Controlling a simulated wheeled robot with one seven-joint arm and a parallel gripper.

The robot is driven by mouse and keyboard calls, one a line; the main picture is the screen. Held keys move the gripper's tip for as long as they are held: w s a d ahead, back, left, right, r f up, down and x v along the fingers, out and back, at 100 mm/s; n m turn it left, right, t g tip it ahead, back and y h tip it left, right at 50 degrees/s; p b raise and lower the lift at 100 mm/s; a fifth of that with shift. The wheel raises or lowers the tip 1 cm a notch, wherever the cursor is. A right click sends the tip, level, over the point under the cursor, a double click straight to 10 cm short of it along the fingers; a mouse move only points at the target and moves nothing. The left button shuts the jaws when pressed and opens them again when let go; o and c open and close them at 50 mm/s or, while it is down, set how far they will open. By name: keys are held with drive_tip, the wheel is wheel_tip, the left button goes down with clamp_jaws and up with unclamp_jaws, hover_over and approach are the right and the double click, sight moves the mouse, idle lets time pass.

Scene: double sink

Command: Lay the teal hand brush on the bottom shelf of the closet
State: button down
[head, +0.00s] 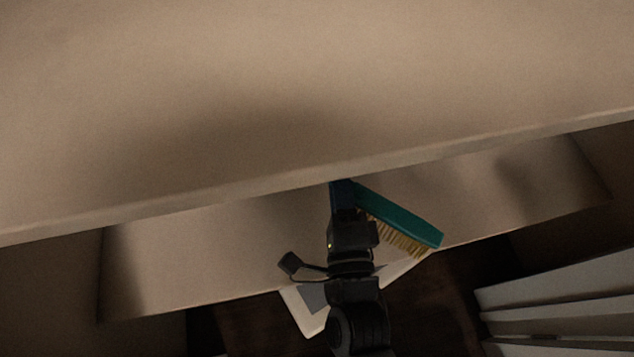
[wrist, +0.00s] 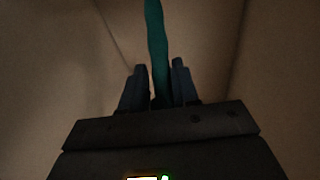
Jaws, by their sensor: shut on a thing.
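The teal hand brush (head: 405,216) is in my gripper (head: 343,190) in the head view, with its tan bristles facing down and its far end slanting down to the right. In the wrist view the teal handle (wrist: 157,50) stands up between the two dark fingers of my gripper (wrist: 159,85), which are shut on it. The closet's lower shelf (head: 220,255) lies beneath the gripper and brush. The fingertips are partly hidden under the front edge of the upper shelf (head: 300,80). I cannot tell whether the brush touches the lower shelf.
The upper shelf's edge runs close above my gripper. Bare shelf shows to the left and right of the brush. White slatted panels (head: 560,300) stand at the lower right, beside the dark floor (head: 440,310).

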drive_tip(key=w+a+f+b, duration=0.1)
drive_tip(key=w+a+f, duration=0.1)
drive_tip(key=w+a+f+b, duration=0.1)
drive_tip(key=w+a+f, duration=0.1)
drive_tip(key=shift+w+a, duration=0.1)
drive_tip(key=shift+a, duration=0.2)
drive_tip(key=shift+f+b, duration=0.9)
drive_tip(key=shift+f, duration=0.95)
drive_tip(key=shift+f+b, duration=0.5)
drive_tip(key=shift+f, duration=0.3)
drive_tip(key=c, duration=0.8)
unclamp_jaws()
drive_tip(key=shift+f, duration=0.15)
drive_tip(key=shift+c, duration=0.2)
drive_tip(key=shift+r, duration=0.3)
drive_tip(key=s+p, duration=0.1)
drive_tip(key=s, duration=0.2)
drive_tip(key=s+d+p, duration=0.1)
drive_tip(key=s, duration=0.3)
drive_tip(key=s+r+p, duration=0.1)
drive_tip(key=s, duration=0.2)
drive_tip(key=shift+s+d+p, duration=0.25)
drive_tip(key=shift+s+p, duration=0.1)
drive_tip(key=shift+p, duration=0.05)
drive_tip(key=shift+s+d+f, duration=0.1)
drive_tip(key=shift+s+f, duration=0.05)
drive_tip(key=shift+s, duration=0.45)
